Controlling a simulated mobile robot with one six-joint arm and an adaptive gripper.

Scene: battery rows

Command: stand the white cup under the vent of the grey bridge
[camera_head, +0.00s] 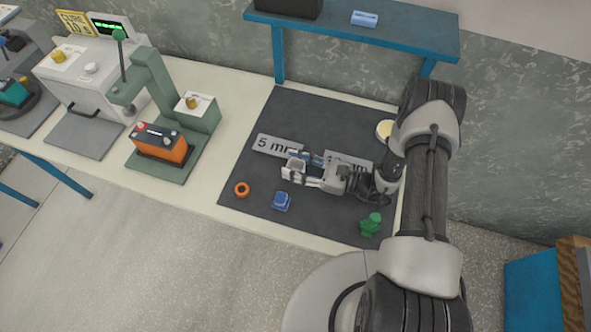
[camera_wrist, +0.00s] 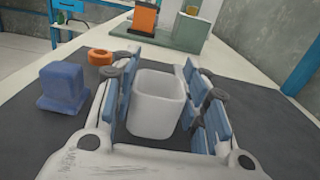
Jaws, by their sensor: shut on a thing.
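The white cup (camera_wrist: 157,105) is between the blue pads of my gripper (camera_wrist: 160,98) in the wrist view. The gripper is shut on its sides, and the cup looks upright with its open rim up. In the head view, the cup (camera_head: 294,167) shows at the end of my gripper (camera_head: 302,171), over the dark mat. I cannot tell whether its base touches the mat. I cannot surely pick out the grey bridge or its vent. A grey fixture (camera_head: 22,52) at the far left is partly cut off by the picture edge.
The dark mat (camera_head: 270,115) holds an orange ring (camera_head: 242,189), a blue block (camera_head: 282,201), a green piece (camera_head: 371,224), a pale round piece (camera_head: 384,130) and label plates (camera_head: 277,146). A green press (camera_head: 205,118) with an orange battery (camera_head: 160,145) and a white curing machine (camera_head: 88,70) stand left. A blue shelf (camera_head: 400,30) overhangs behind.

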